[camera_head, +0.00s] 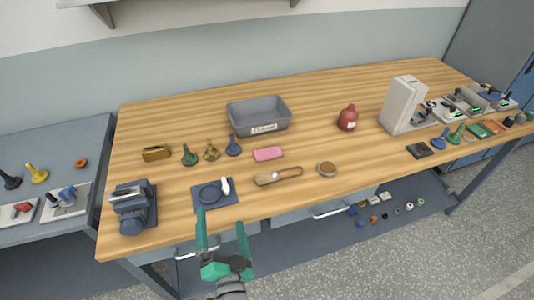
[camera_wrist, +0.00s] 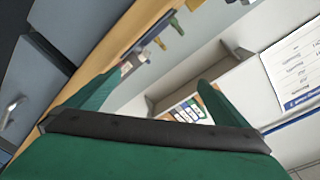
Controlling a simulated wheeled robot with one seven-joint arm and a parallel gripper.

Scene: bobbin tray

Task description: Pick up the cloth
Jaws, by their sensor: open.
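A small pink folded piece (camera_head: 268,154), which looks like the cloth, lies flat on the wooden workbench (camera_head: 330,95) near the middle. It sits between a dark blue bobbin-like piece and the brush. My gripper (camera_head: 221,220) is open and empty, with green fingers pointing up in the head view. It is in front of the bench's near edge, well apart from the cloth. The wrist view shows both spread fingers (camera_wrist: 160,82) with nothing between them; the cloth cannot be made out there.
A grey labelled bin (camera_head: 259,128) stands behind the cloth. A wooden-handled brush (camera_head: 278,176) and a round tin (camera_head: 326,169) lie in front of it. A dark mat (camera_head: 229,198) holds a ring and a white piece. A red bottle (camera_head: 348,118) stands to the right.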

